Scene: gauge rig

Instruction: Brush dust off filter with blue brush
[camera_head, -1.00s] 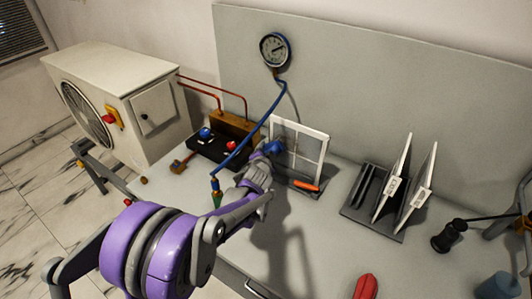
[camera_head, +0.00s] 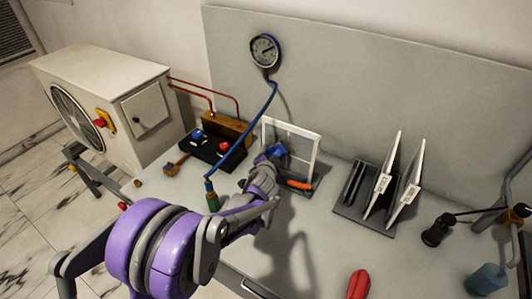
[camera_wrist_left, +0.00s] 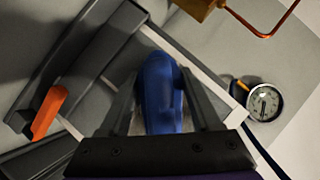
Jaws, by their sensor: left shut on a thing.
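The filter (camera_head: 316,150) is a white-framed panel standing upright in a dark stand at the back of the bench. My left gripper (camera_head: 268,160) is shut on the blue brush (camera_head: 277,150), which is in front of the filter's left part. In the left wrist view the blue brush (camera_wrist_left: 162,95) sits between the two dark fingers, with a white frame edge of the filter (camera_wrist_left: 190,57) behind it. I cannot tell whether the bristles touch the filter. Dust cannot be made out. My right gripper is not in view.
An orange-handled item (camera_head: 299,184) lies at the filter stand's foot. A blue hose (camera_head: 247,130) runs from the gauge (camera_head: 265,50) down left of my gripper. A rack (camera_head: 365,205) with white panels stands right. A red object (camera_head: 358,284) lies in front. Bench between is clear.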

